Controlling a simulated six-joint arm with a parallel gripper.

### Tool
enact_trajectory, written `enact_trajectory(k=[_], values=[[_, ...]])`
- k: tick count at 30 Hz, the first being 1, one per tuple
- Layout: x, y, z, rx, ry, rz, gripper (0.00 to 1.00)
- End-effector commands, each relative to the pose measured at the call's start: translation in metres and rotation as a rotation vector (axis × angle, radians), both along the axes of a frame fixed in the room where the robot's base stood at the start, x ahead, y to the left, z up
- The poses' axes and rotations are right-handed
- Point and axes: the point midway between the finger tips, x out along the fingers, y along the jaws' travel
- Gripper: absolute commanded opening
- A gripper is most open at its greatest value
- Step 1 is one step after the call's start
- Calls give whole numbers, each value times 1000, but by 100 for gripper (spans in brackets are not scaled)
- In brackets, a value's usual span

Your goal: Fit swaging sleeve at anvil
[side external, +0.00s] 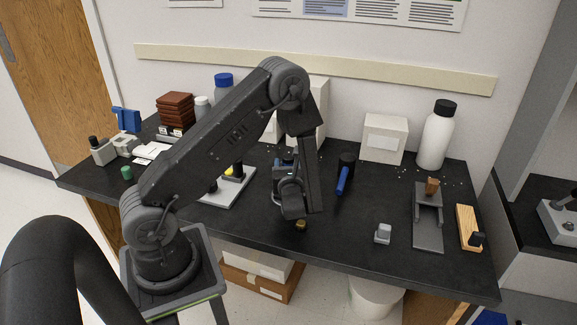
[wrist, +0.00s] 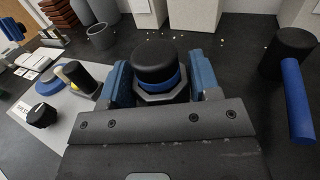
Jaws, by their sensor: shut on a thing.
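My gripper (side external: 285,178) is over the middle of the black bench, its blue fingers also showing in the wrist view (wrist: 160,84). They are shut on a black-topped round piece (wrist: 157,58) with a blue band and a grey faceted collar. It stands up between the fingers; its lower part is hidden, and I cannot tell whether it touches the bench. I cannot tell for certain which piece is the swaging sleeve or the anvil. A grey fixture (side external: 428,230) with a brown upright piece (side external: 432,186) stands at the right. A small brass-coloured piece (side external: 301,225) lies below my gripper.
A black cylinder with a blue handle (side external: 342,181) is just right of my gripper. A pale plate (side external: 238,192) with black knobs is left. A small grey block (side external: 383,234), a wooden block (side external: 466,224), a white box (side external: 384,139) and a white bottle (side external: 435,140) are right.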

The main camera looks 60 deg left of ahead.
Motion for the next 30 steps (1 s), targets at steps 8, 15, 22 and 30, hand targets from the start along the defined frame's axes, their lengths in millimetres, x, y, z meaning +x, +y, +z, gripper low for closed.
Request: enact_trajectory(k=[8,15,22,30], values=[[0,0,1,2,-2,0,17],[0,0,-3,1,-2,0,17],[1,0,-8,2,-2,0,17],[1,0,-15,2,-2,0,17]])
